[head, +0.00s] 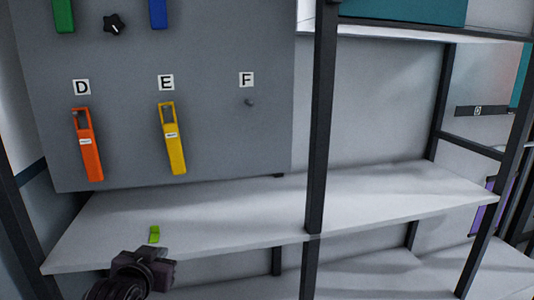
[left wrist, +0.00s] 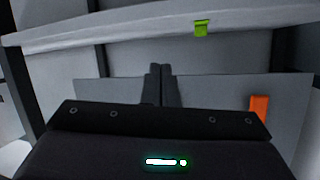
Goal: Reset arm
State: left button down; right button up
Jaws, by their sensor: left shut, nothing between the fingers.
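My left gripper (head: 147,268) is low in the head view, at the front edge of the shelf board. In the left wrist view its two dark fingers (left wrist: 159,84) are together with nothing between them. A small green piece (head: 154,234) lies on the shelf just beyond the gripper, apart from it. It also shows in the left wrist view (left wrist: 202,28), at the shelf edge. My right gripper is in neither view.
A grey board (head: 215,130) carries an orange tool (head: 91,155) under D and a yellow tool (head: 175,150) under E. The peg (head: 249,102) under F is bare. A dark post (head: 318,130) stands right of the board. The shelf (head: 220,215) is mostly clear.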

pick_arm(q)
jog(key=s+d+f+g, duration=0.2)
jog(key=s+f+g, duration=0.3)
jog(key=s+f, duration=0.65)
jog(key=s+d+f+g, duration=0.2)
jog(key=s+f+g, duration=0.55)
jog(key=s, duration=0.75)
notch_tip(320, 180, down, 33)
jog(key=s, duration=0.2)
jog(key=s+a+f, duration=0.3)
jog(key=s+f, duration=1.2)
jog(key=s, duration=0.4)
jog(key=shift+a+f+m, duration=0.2)
jog(key=shift+f+m, duration=0.2)
